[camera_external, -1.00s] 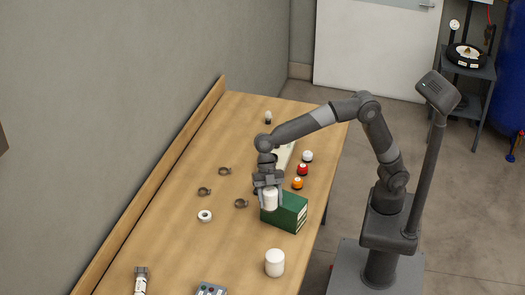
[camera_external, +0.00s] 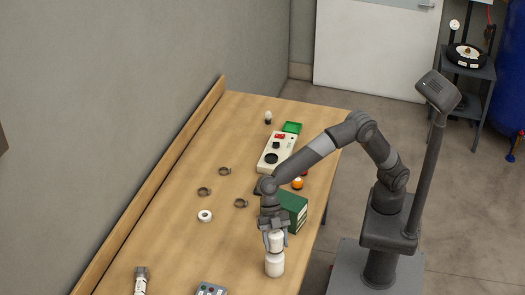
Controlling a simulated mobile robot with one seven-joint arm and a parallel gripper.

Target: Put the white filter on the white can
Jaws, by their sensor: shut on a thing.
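My gripper (camera_external: 273,239) points down and is shut on the white filter (camera_external: 275,243), a small white cylinder. The white can (camera_external: 274,266) stands upright on the wooden table near its right front edge. The filter is directly above the can in the picture, and its lower end appears to meet the can's top. I cannot tell whether they touch or a small gap is left.
A green box (camera_external: 293,212) stands just behind my gripper. A beige device (camera_external: 276,152) and an orange-topped item (camera_external: 297,183) are farther back. Dark rings (camera_external: 204,191) and a white ring (camera_external: 205,216) lie to the left. A button box (camera_external: 211,289) is at the front.

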